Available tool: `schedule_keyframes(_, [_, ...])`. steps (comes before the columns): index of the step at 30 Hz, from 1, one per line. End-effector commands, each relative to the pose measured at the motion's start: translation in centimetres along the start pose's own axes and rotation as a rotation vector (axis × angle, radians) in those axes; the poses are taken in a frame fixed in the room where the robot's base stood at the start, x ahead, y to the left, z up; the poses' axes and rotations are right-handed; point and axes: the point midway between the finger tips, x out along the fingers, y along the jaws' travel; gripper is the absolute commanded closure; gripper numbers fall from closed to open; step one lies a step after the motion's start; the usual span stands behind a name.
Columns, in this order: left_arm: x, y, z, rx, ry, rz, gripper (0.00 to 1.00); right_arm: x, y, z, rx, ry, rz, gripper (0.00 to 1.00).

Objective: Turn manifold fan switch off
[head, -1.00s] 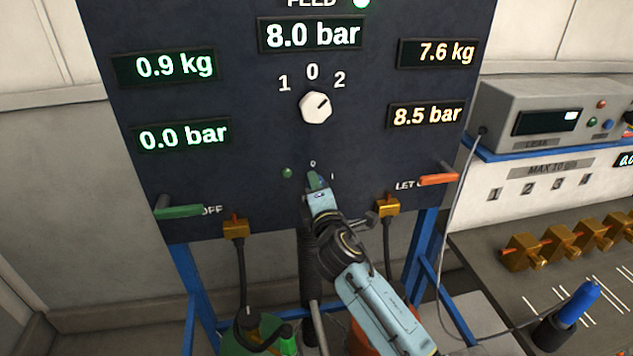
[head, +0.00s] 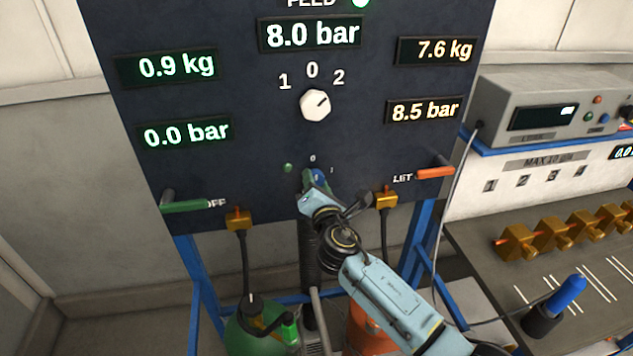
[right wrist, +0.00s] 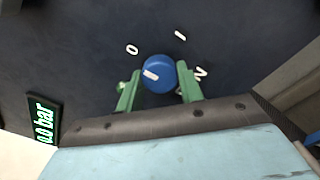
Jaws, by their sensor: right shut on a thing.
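The manifold fan switch appears to be the small blue knob (head: 319,175) low in the middle of the dark panel. In the right wrist view the same blue knob (right wrist: 160,73) has a white mark on its left side, lying below the 0 label. Labels 0 and I stand above it, and another character stands at its right. My right gripper (head: 313,181) reaches the knob from below. Its two green fingers (right wrist: 160,85) are on either side of the knob, shut on it. The fingers hide part of it in the head view. My left gripper is not in view.
A white selector knob (head: 315,105) sits above on the panel (head: 250,130), pointing between 0 and 2. A green handle (head: 190,206) is at lower left and an orange handle (head: 435,172) at right. A small green lamp (head: 287,168) is left of the blue knob.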

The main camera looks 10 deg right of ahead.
Motion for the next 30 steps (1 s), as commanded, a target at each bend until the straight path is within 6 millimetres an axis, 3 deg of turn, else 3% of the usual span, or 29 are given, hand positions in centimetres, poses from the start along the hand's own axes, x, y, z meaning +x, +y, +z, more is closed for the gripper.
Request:
schedule_keyframes(11, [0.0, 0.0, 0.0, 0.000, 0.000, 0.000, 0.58, 0.0, 0.0, 0.1, -0.012, -0.002, 0.001, 0.86])
schedule_keyframes(12, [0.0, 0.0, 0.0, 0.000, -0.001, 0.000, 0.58, 0.0, 0.0, 0.1, -0.012, -0.002, 0.001, 0.61])
schedule_keyframes(17, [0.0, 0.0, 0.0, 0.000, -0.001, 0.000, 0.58, 0.0, 0.0, 0.1, -0.010, -0.001, 0.001, 0.41])
schedule_keyframes(26, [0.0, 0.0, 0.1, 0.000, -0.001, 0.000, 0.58, -0.1, 0.0, 0.0, -0.008, 0.000, 0.001, 0.41])
schedule_keyframes(30, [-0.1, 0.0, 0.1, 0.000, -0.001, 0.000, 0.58, -1.2, -0.1, 0.0, -0.008, 0.001, 0.001, 0.41])
